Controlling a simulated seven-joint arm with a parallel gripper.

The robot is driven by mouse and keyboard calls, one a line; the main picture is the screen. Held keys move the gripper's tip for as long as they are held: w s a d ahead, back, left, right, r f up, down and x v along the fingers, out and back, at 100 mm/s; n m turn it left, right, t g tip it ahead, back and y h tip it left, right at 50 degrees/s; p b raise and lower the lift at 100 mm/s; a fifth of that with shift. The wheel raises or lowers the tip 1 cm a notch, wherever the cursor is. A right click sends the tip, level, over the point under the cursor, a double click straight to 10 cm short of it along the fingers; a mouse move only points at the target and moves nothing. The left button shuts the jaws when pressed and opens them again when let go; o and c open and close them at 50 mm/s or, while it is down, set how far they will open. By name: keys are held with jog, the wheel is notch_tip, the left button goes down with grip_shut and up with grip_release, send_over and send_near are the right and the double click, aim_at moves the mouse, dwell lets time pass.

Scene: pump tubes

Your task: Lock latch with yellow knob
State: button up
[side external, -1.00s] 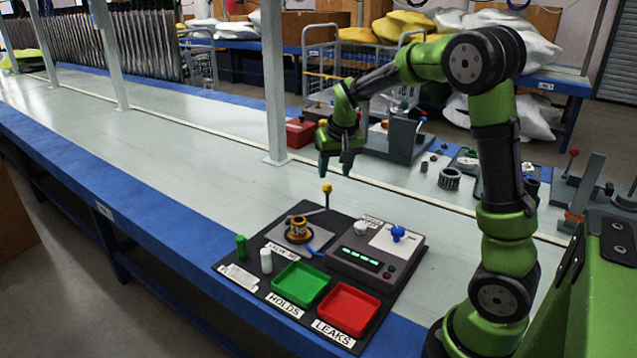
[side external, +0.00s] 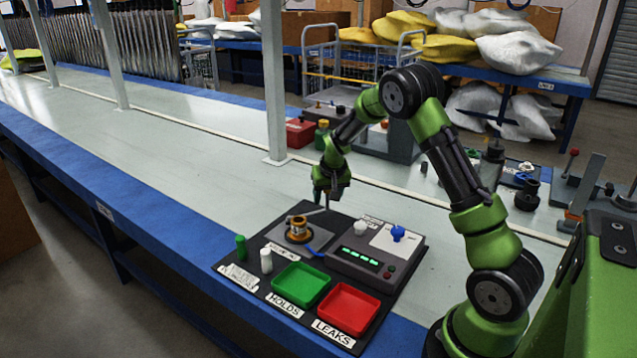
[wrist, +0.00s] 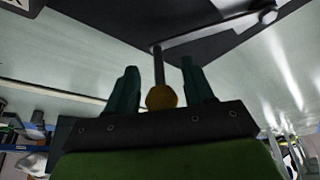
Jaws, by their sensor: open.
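The yellow knob (wrist: 161,97) shows in the wrist view, on a thin grey post at the end of the latch arm (wrist: 215,34). My gripper (wrist: 158,66) is open, with one dark green finger on each side of the knob and a gap on both sides. In the side external view my gripper (side external: 325,198) is low over the far edge of the dark board and hides the knob. The latch arm runs beside the orange-brown round fitting (side external: 298,229), which sits on a grey plate.
The board also holds a green tray (side external: 300,284), a red tray (side external: 348,309), a grey box with a lit display (side external: 361,258), and green (side external: 240,247) and white (side external: 266,260) cylinders. The bench to the left is clear. Other equipment stands behind.

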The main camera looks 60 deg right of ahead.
jog(key=shift+x, duration=0.8)
jog(key=shift+c, duration=0.4)
grip_shut()
